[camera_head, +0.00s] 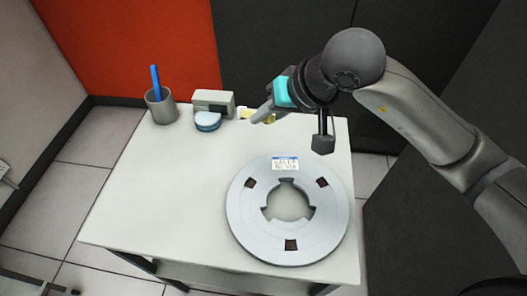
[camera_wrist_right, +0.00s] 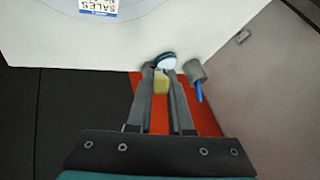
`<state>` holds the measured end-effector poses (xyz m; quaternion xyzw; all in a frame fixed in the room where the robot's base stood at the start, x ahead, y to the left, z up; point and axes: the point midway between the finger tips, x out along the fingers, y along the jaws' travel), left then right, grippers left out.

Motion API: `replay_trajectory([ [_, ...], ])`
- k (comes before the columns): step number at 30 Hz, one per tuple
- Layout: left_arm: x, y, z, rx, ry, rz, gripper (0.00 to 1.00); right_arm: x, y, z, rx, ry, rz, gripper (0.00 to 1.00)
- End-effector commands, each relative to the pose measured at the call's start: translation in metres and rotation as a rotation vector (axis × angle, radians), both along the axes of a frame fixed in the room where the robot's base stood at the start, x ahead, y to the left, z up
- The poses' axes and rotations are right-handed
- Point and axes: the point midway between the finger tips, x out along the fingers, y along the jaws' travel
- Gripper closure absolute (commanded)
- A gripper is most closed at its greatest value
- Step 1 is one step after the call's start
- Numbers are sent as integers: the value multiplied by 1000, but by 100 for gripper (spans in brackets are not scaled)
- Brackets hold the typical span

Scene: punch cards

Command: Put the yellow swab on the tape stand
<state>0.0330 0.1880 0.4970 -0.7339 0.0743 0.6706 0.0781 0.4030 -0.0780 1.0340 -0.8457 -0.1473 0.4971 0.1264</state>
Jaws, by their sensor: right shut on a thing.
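The yellow swab (camera_head: 271,117) is small and sits at the tip of my right gripper (camera_head: 258,114), near the table's back edge; the fingers partly hide it. In the right wrist view the swab (camera_wrist_right: 161,84) shows as a yellow block between the two fingers of the right gripper (camera_wrist_right: 160,72), which is shut on it. A grey box-like thing with a dark recess (camera_head: 213,101), which looks like the tape stand, stands just left of the gripper. I cannot tell whether the swab touches the table. My left gripper is not in view.
A round pale-blue-topped thing (camera_head: 208,121) lies in front of the grey stand. A grey cup (camera_head: 161,106) holding a blue pen (camera_head: 155,78) stands at the back left. A large labelled tape reel (camera_head: 245,215) lies at the front right. The table's (camera_head: 150,195) left front is clear.

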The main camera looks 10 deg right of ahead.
Motion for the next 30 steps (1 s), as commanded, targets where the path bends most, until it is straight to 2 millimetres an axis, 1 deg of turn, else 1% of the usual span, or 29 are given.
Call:
replay_trajectory([
  [1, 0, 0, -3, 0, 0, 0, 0, -1, 0, -16, 1, 8, -1, 100],
  [3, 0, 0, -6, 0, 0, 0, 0, -1, 0, -32, 1, 7, -1, 100],
  [6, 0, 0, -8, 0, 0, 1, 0, -1, 0, -50, 0, 4, 0, 100],
  [9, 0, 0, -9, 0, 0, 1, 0, 0, 0, -62, 1, 3, -1, 100],
  [14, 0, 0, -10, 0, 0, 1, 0, 0, 0, -70, 1, 0, 0, 100],
  [21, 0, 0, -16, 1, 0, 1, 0, 0, 0, -103, 2, 3, 0, 100],
  [30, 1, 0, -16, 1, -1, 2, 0, 0, 0, -104, 0, -2, 0, 100],
])
